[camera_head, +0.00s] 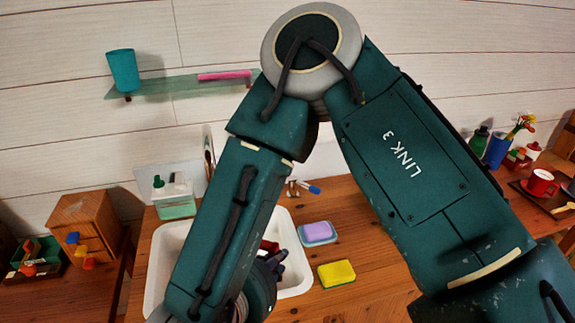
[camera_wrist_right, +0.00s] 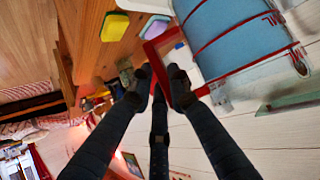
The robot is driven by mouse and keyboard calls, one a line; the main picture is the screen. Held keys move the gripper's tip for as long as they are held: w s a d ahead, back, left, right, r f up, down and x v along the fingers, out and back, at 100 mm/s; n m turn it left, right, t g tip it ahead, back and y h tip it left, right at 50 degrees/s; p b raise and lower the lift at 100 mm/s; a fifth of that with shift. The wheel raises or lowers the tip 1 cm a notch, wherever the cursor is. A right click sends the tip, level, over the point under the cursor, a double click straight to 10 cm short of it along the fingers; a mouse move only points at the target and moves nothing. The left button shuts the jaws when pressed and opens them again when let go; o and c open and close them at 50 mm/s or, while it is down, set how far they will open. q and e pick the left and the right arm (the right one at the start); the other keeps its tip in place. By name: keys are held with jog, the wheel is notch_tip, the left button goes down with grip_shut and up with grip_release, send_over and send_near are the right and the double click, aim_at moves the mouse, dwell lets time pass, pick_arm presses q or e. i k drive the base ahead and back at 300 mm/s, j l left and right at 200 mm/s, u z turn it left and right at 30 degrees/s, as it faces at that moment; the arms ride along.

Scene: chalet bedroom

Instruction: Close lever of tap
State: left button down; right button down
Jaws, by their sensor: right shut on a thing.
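I cannot tell for sure whether this bar is the tap's lever. In the head view my bent right arm covers the middle, and the gripper is mostly hidden behind it, over the white sink (camera_head: 158,262). A bit of red shows beside the dark fingers there. The tap itself cannot be made out in the head view. My left gripper is not in view.
A glass shelf (camera_head: 168,88) with a teal cup (camera_head: 122,70) is on the wall.

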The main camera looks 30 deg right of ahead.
aim_at(293, 181)
jog(key=l+z, duration=0.1)
jog(key=z, duration=1.15)
